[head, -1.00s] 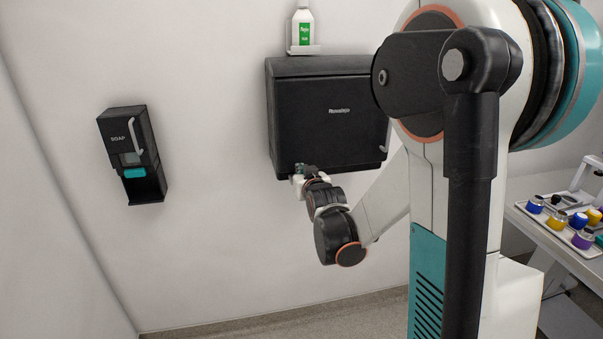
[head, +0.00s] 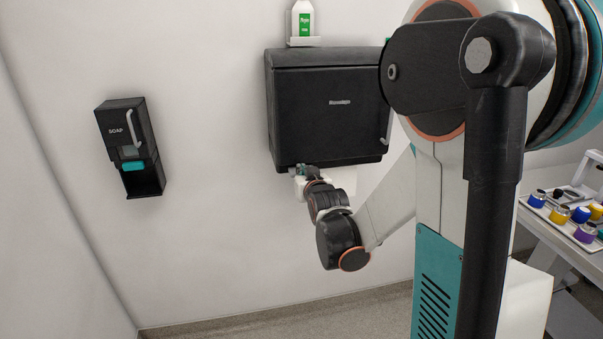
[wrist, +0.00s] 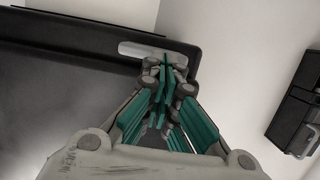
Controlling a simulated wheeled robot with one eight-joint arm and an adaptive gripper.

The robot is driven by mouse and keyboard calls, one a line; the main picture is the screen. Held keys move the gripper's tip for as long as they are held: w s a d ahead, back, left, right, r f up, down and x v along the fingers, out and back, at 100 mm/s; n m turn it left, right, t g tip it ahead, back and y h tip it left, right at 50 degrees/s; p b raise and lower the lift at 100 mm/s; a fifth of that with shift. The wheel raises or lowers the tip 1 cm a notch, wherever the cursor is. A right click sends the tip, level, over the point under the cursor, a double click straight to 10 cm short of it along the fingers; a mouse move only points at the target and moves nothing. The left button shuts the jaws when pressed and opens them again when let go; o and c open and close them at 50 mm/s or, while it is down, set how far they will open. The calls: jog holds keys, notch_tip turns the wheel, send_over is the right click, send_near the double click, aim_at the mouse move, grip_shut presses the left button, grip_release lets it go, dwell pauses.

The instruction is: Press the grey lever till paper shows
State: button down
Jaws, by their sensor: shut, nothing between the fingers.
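The black towel dispenser (head: 325,115) hangs on the wall in the head view; its dark body also fills the left of the wrist view (wrist: 60,90). The light grey lever (wrist: 140,50) shows at its edge in the wrist view, just beyond my fingertips, which seem to touch or nearly touch it. White paper (head: 343,179) hangs below the dispenser's underside in the head view, right of my gripper. My gripper (head: 301,171) is at the dispenser's lower left edge; its teal fingers (wrist: 165,75) are shut and empty.
A black soap dispenser (head: 132,148) is on the wall to the left. A green-labelled bottle (head: 302,20) stands on a small shelf above the towel dispenser. A table (head: 545,228) with a tray of coloured jars is at the right. The wall below the dispenser is clear.

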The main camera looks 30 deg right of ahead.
jog(key=v, duration=1)
jog(key=shift+s, duration=0.25)
jog(key=shift+r, duration=0.15)
dwell(0.4)
